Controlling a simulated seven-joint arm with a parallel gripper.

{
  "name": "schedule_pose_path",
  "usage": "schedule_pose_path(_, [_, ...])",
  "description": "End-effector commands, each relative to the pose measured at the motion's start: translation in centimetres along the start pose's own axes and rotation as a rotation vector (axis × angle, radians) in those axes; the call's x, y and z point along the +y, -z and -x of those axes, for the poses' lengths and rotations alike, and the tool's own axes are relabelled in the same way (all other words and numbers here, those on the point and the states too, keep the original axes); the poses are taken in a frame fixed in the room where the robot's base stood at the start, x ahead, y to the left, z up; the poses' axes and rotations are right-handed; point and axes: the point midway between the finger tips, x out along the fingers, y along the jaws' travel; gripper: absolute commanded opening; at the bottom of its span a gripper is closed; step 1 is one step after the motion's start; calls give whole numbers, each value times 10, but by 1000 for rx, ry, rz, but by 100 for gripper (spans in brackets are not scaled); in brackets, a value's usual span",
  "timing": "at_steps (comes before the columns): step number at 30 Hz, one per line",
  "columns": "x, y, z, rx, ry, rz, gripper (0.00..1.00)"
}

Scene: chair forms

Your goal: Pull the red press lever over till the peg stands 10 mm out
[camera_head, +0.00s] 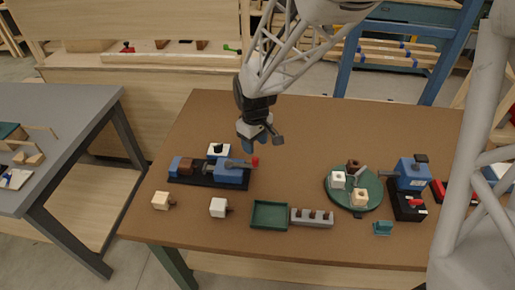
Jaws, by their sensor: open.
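A blue press (230,176) lies on a black base at the left of the brown table. A grey lever arm runs along its right end to a red knob (255,161), the only red I see on it. A brown wooden block (186,167) sits at its left end. I cannot make out the peg or how far it stands out. My gripper (262,141) points down, open and empty, just above the red knob in the picture. I cannot tell the gap between them.
A round green plate (341,203) with small blocks and another blue device (411,174) stand right. The table's middle is clear.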

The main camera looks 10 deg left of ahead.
Motion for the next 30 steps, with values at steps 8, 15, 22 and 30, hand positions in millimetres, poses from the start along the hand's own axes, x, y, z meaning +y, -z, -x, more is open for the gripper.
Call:
schedule_pose_path(8, [0,0,-11,-1,1,0,50])
schedule_pose_path(15, [0,0,-36,-2,1,-1,50])
schedule_pose_path(22, [0,0,-61,-2,1,-1,50])
schedule_pose_path(30, [0,0,-76,0,0,-1,50])
